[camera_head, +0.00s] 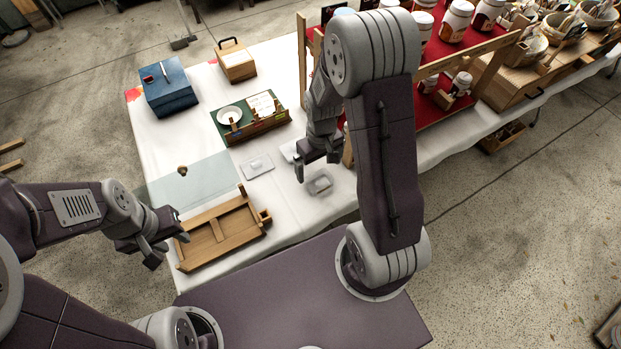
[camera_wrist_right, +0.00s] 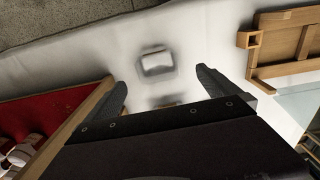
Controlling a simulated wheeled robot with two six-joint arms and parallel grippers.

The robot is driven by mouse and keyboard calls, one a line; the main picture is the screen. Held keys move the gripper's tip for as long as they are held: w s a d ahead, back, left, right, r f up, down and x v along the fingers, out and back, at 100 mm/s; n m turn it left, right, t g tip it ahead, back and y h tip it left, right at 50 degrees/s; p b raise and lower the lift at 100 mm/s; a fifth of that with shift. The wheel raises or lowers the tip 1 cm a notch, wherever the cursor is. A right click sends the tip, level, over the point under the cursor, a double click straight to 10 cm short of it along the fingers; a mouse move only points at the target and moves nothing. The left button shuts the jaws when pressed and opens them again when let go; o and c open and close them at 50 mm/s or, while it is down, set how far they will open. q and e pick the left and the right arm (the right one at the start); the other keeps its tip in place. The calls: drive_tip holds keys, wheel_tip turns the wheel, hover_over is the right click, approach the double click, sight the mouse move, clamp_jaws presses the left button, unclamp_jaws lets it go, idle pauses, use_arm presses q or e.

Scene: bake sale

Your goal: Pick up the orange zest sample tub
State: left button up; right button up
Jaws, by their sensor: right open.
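A small clear tub (camera_head: 319,182) stands on the white tablecloth near its front edge; it also shows in the right wrist view (camera_wrist_right: 157,62). A second pale tub (camera_head: 258,166) lies to its left, and another pale item (camera_head: 289,150) is partly hidden behind my right gripper. No label is readable, so I cannot tell which holds orange zest. My right gripper (camera_head: 317,168) is open and empty, just above and behind the front tub. In the right wrist view the tub sits ahead, between the fingertips (camera_wrist_right: 161,81). My left gripper (camera_head: 165,250) is open and empty by the wooden tray.
A wooden tray frame (camera_head: 215,252) lies at the table's front left. A green-based sample box (camera_head: 226,139), a blue box (camera_head: 168,97) and a wooden box (camera_head: 237,72) stand farther back. A wooden rack with red shelves (camera_head: 437,112) rises close to the right of my right gripper.

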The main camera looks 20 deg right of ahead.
drive_tip(key=f, duration=0.4)
drive_tip(key=shift+w+d+f, duration=0.15)
drive_tip(key=shift+w+d, duration=0.05)
drive_tip(key=shift+w, duration=0.1)
drive_tip(key=f, duration=0.3)
drive_tip(key=f+b, duration=0.1)
drive_tip(key=f, duration=0.1)
drive_tip(key=shift+w+d+f, duration=0.15)
drive_tip(key=shift+w+f, duration=0.05)
drive_tip(key=shift+f, duration=0.2)
drive_tip(key=shift+r, duration=0.1)
drive_tip(key=c, duration=1.3)
drive_tip(key=shift+r+p, duration=0.3)
drive_tip(key=shift+r, duration=1.8)
drive_tip(key=s+a+r, duration=0.7)
drive_tip(key=s+a, duration=0.1)
drive_tip(key=a, duration=0.1)
wheel_tip(320, 180, up, 3)
drive_tip(key=m+p, duration=0.1)
hover_over(319, 185)
drive_tip(key=a, duration=0.4)
drive_tip(key=shift+a, duration=0.1)
